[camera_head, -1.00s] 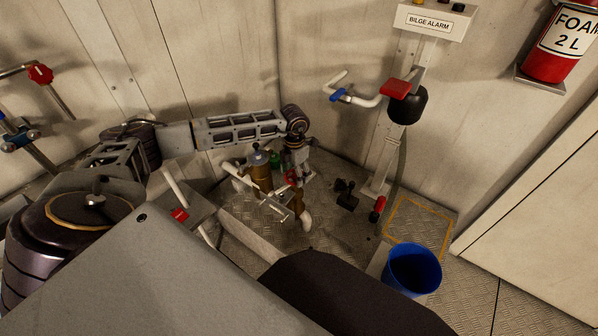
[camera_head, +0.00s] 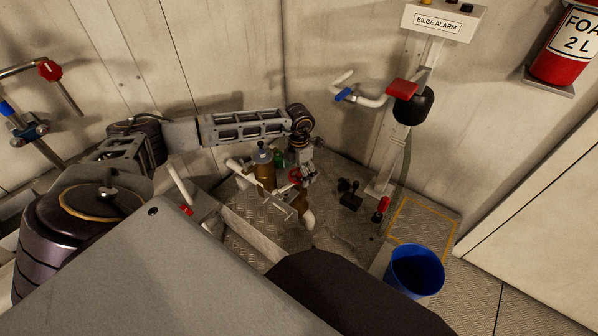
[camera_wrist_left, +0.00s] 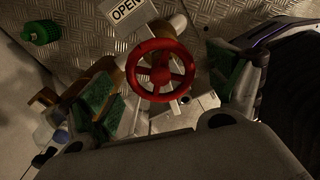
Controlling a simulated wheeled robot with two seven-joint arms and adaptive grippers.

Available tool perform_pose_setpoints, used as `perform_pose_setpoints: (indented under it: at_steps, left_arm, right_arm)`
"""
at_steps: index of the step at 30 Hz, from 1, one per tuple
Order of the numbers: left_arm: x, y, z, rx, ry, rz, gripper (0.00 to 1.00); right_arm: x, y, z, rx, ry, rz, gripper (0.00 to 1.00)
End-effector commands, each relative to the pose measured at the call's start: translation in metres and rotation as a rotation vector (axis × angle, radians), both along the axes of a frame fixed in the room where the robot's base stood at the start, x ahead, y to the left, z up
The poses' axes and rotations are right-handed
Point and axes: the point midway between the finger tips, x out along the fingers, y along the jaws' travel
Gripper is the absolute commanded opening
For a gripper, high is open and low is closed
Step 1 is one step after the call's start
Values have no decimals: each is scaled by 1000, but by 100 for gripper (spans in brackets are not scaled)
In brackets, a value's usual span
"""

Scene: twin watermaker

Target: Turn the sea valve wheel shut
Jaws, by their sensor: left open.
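The red sea valve wheel (camera_wrist_left: 161,71) is a spoked ring that shows whole in the left wrist view. An "OPEN" label (camera_wrist_left: 127,12) is just beyond it. In the head view the wheel (camera_head: 295,176) is a small red patch beside the brass pipework. My left gripper (camera_wrist_left: 168,92) is open, with one green-padded finger to each side of the wheel in the picture. I cannot tell whether either finger touches the rim. In the head view this gripper (camera_head: 304,177) points down at the valve, and its fingertips are hard to make out. My right gripper is out of view.
A brass strainer (camera_head: 263,170) and pipes crowd the valve on the left. A green knob (camera_wrist_left: 41,32) shows in the left wrist view. The bilge alarm post (camera_head: 396,150), a red-handled lever (camera_head: 383,205) and a blue bucket (camera_head: 416,270) stand to the right.

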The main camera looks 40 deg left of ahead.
Motion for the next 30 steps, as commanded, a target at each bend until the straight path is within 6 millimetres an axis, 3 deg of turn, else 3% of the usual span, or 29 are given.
perform_pose_setpoints:
  at_steps: [11, 30]
  left_arm:
    - [1, 0, 23, 0, -2, 0, 90]
    - [1, 0, 109, 0, -1, 0, 90]
  right_arm:
    - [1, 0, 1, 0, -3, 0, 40]
    - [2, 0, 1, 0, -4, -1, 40]
